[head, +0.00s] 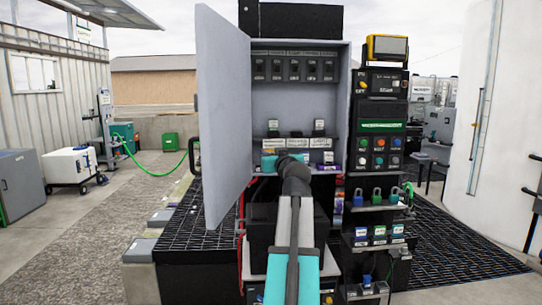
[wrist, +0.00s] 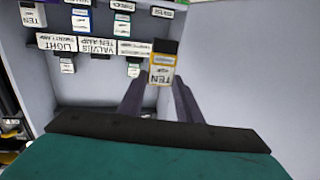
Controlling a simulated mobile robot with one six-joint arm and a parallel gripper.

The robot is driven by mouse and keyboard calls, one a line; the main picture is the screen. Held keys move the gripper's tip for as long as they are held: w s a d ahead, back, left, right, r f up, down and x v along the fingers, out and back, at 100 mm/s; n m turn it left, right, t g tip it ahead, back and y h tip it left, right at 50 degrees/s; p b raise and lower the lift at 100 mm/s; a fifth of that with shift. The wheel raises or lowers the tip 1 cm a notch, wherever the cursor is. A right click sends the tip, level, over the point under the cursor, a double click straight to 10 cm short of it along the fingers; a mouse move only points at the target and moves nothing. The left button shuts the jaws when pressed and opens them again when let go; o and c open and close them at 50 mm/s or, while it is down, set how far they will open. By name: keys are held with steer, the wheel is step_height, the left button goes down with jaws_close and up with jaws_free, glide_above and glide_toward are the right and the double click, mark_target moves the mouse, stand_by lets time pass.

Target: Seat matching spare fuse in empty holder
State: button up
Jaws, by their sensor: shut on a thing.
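My gripper (wrist: 159,88) is shut on a fuse (wrist: 163,66) with a dark cap, a yellow-orange edge and a label reading TEN, upside down in the wrist view. Past it is a row of holders with white labels. The middle label (wrist: 98,45) reads VALVES TEN AMP; no fuse body shows at its holder (wrist: 100,57). Fuses stand at the holders on either side, one by the LIGHT label (wrist: 67,66) and one by the third label (wrist: 133,68). The held fuse is apart from the holders. In the head view, the gripper's tips are hidden behind my wrist.
Other fuses show at the top of the wrist view, one marked TEN (wrist: 32,15), one blue-edged (wrist: 80,20) and one green-edged (wrist: 122,23). The grey cabinet's open door (head: 222,110) stands left of my arm. A black panel with buttons (head: 378,145) stands right.

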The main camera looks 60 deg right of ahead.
steer(key=shift+r, duration=0.1)
step_height(320, 180, up, 3)
steer(key=shift+f+p, duration=0.1)
steer(key=shift+p, duration=0.2)
stand_by(0.3)
steer(key=shift+w+a+v, duration=0.2)
steer(key=shift+v, duration=1.1)
steer(key=shift+w+a+v, duration=0.15)
steer(key=shift+a+v, duration=0.05)
steer(key=shift+v, duration=1.15)
steer(key=shift+w+a+v, duration=0.2)
steer(key=shift+v, duration=1.1)
steer(key=shift+r+p, duration=2.55)
steer(key=shift+r, duration=3.45)
